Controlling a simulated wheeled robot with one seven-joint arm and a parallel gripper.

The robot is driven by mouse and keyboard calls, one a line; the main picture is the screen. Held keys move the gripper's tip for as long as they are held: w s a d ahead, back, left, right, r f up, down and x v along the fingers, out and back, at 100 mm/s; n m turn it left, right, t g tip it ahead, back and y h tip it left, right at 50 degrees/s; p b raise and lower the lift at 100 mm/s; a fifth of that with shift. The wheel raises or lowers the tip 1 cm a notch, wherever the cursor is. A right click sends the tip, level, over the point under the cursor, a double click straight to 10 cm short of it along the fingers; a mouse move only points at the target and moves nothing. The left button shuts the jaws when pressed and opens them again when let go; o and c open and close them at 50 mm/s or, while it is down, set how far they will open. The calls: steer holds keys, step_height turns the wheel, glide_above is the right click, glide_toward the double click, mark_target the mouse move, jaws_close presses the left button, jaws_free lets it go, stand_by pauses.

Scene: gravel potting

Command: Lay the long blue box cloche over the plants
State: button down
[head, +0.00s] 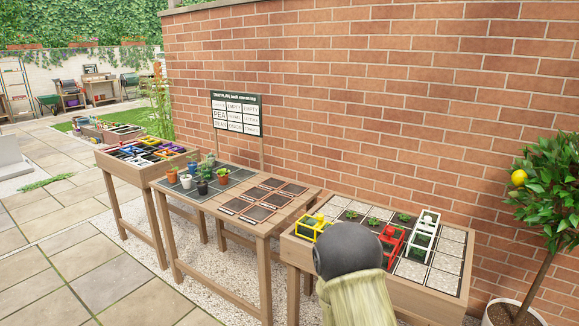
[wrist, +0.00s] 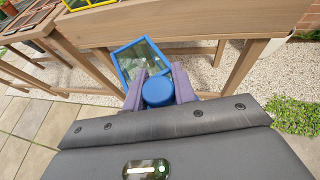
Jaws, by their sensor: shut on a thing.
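The long blue box cloche (wrist: 128,62) has a blue frame, clear panes and a round blue knob. My gripper (wrist: 158,77) is shut on the knob, one purple finger on each side. The cloche hangs tilted in the wrist view, in front of a wooden table and apart from its top. How far it reaches is partly hidden. Small green plants (head: 374,220) sit in a row of cells on the right planting table (head: 455,291) in the head view. In the head view my arm hides the gripper and the blue cloche.
A yellow cloche (head: 313,226), a red cloche (head: 390,243) and white cloches (head: 420,241) stand on the right table. The middle table (head: 207,203) holds several small pots and dark squares. A crate table (head: 120,166) stands left. A potted lemon tree (head: 545,215) is at right.

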steer(key=shift+s+a+f+n+y, duration=0.15)
steer(key=shift+a+f, duration=0.2)
steer(key=shift+f, duration=0.1)
steer(key=shift+s+a+f+n+y, duration=0.1)
steer(key=shift+a+f+n+y, duration=0.05)
steer(key=shift+a+f, duration=0.25)
steer(key=shift+r+p, duration=0.45)
steer(key=shift+p, duration=0.25)
steer(key=s+m+h+p, duration=0.1)
steer(key=p, duration=0.1)
steer(key=r+m+h+p, duration=0.1)
steer(key=p, duration=0.1)
steer(key=shift+s+d+r+g, duration=0.15)
steer(key=shift+s+r+g, duration=0.05)
steer(key=shift+s+g, duration=0.2)
steer(key=s+r+m+g+h+p, duration=0.1)
steer(key=p, duration=0.2)
steer(key=s+r+m+g+h+p, duration=0.1)
steer(key=s+m+p, duration=0.1)
steer(key=s+r+m+h+p, duration=0.1)
steer(key=s+h+p, duration=0.1)
steer(key=p, duration=0.1)
steer(key=shift+s+r+g+p, duration=0.15)
steer(key=shift+g+p, duration=0.2)
steer(key=shift+g, duration=0.05)
steer(key=shift+s+m+h, duration=0.3)
steer(key=shift+s+m, duration=0.05)
steer(key=shift+m, duration=0.05)
steer(key=shift+g, duration=0.3)
